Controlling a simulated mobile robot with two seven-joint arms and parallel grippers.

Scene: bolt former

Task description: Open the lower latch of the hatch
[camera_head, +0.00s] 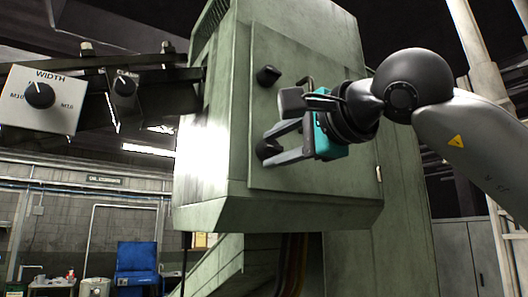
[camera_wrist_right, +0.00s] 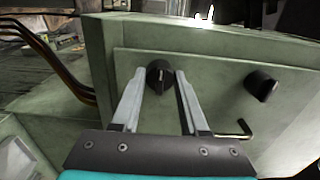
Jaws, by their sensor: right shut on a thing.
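The hatch (camera_head: 315,95) is a flat green panel on the side of the green machine. It carries two black knob-like latches. The lower latch (camera_head: 268,150) is between the fingers of my right gripper (camera_head: 267,145), which is shut on it. In the right wrist view the same latch (camera_wrist_right: 160,77) sits between the two grey fingertips (camera_wrist_right: 160,80), its face marked by a light line. The upper latch (camera_head: 268,75) is free, and it also shows in the right wrist view (camera_wrist_right: 262,84). My left gripper is not in view.
A bent dark handle (camera_wrist_right: 232,131) stands out from the hatch close beside my right fingers. A control box with a WIDTH dial (camera_head: 40,95) and another dial (camera_head: 124,87) hang at the left.

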